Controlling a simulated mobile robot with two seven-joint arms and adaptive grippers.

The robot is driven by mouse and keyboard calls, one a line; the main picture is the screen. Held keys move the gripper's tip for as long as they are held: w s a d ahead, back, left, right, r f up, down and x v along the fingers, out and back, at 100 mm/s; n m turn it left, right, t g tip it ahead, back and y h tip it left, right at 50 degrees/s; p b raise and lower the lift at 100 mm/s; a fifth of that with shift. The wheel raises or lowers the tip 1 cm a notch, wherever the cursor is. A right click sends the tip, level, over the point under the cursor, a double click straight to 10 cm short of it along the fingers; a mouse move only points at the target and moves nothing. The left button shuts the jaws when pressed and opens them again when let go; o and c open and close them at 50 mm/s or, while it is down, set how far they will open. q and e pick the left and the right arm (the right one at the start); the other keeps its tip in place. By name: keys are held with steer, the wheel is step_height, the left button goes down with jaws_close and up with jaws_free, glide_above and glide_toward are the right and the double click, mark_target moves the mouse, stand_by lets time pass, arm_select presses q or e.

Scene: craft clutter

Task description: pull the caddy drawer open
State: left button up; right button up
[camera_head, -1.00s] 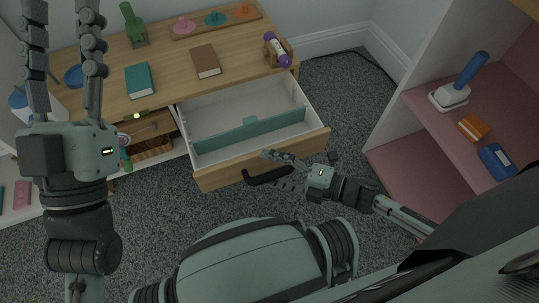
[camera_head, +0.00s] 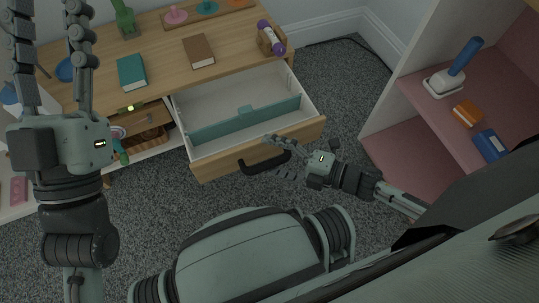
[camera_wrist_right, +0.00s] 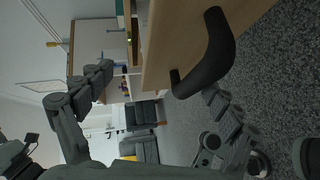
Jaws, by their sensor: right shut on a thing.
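The caddy is a wooden-topped cabinet (camera_head: 170,65). Its drawer (camera_head: 258,151) stands pulled well out, showing a white inside with a teal divider (camera_head: 247,119). A dark curved handle (camera_head: 262,164) is on the drawer front; it shows large in the right wrist view (camera_wrist_right: 211,62). My right gripper (camera_head: 279,157) is at the handle, with one finger above the drawer front's edge side and the other by the handle; it is shut on the handle, though the exact contact is hard to see. My left gripper (camera_head: 50,45) is open and empty, raised at the left.
A teal book (camera_head: 131,71), a brown book (camera_head: 199,51), a green bottle (camera_head: 124,19) and a purple-ended roller (camera_head: 271,38) are on the cabinet top. A pink-shelved unit (camera_head: 420,115) stands at the right. Grey carpet in front of the drawer is clear.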

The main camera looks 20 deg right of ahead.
steer(key=shift+o, duration=0.3)
steer(key=p+v, duration=0.1)
steer(key=v, duration=0.7)
steer(key=shift+n+g+y, duration=0.3)
steer(key=shift+s+d+r, duration=0.25)
steer(key=shift+d+r, duration=0.15)
steer(key=shift+r, duration=0.15)
steer(key=c, duration=0.4)
steer(key=shift+s+d, duration=0.2)
steer(key=shift+s, duration=0.05)
steer(key=shift+c, duration=1.3)
arm_select(q)
steer(key=r, duration=0.1)
steer(key=s+r, duration=0.1)
steer(key=shift+d+r, duration=0.2)
steer(key=shift+r, duration=0.1)
arm_select(e)
steer(key=shift+f, duration=0.35)
arm_select(q)
steer(key=shift+a+r, duration=0.15)
arm_select(e)
steer(key=shift+w+a+f, duration=0.1)
steer(key=shift+a, duration=0.05)
